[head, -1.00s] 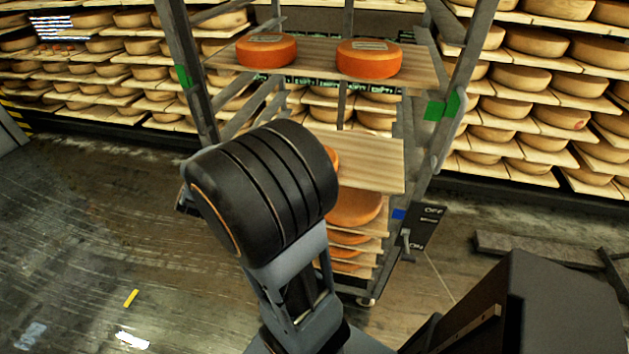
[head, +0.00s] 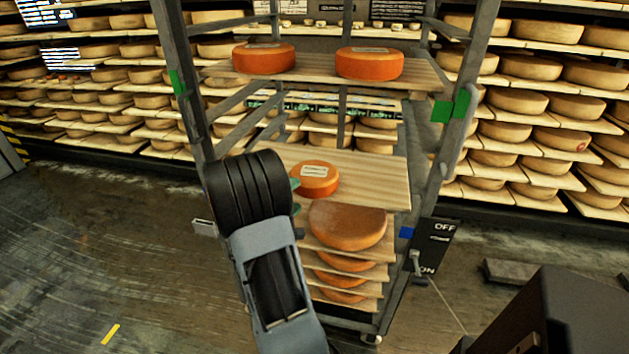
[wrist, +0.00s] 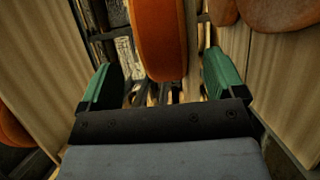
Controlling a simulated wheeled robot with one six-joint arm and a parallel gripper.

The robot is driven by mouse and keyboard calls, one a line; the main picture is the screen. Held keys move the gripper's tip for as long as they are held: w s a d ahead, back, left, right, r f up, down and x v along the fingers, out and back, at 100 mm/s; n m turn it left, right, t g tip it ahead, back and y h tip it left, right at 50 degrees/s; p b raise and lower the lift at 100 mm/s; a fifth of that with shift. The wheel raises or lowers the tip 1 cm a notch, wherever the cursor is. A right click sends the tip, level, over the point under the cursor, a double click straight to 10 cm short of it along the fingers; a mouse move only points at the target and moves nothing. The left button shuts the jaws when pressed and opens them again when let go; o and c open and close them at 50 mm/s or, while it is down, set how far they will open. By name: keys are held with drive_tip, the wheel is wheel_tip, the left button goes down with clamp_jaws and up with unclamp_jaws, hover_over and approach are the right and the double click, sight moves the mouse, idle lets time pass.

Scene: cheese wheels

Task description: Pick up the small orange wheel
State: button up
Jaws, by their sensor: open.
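The small orange wheel (head: 315,179) with a pale label on top lies on the middle board of the rack in the head view. In the wrist view the orange wheel (wrist: 160,38) appears edge-on, ahead of and between the two green fingers. My gripper (wrist: 163,78) is open, one finger to each side of the wheel's line, and holds nothing. In the head view my arm hides most of the gripper (head: 295,197); only green finger parts show at the wheel's left side. I cannot tell whether they touch it.
Two larger orange wheels (head: 264,57) (head: 370,63) sit on the upper board (head: 315,75). A large brown-orange wheel (head: 347,224) lies just below the middle board (head: 375,180). The rack's metal posts (head: 183,85) stand on both sides. The middle board's right part is clear.

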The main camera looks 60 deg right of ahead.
sight(300, 190)
drive_tip(key=shift+s+d+f+b, duration=0.1)
drive_tip(key=shift+s+d+b, duration=0.05)
drive_tip(key=shift+d, duration=0.9)
drive_tip(key=shift+s+d+r+b, duration=0.1)
drive_tip(key=shift+s+d+b, duration=0.1)
drive_tip(key=shift+d, duration=0.8)
drive_tip(key=shift+s+d+f+b, duration=0.1)
drive_tip(key=shift+s+d+b, duration=0.05)
drive_tip(key=shift+d, duration=0.9)
drive_tip(key=shift+w, duration=0.1)
drive_tip(key=c, duration=1.6)
drive_tip(key=shift+c, duration=0.2)
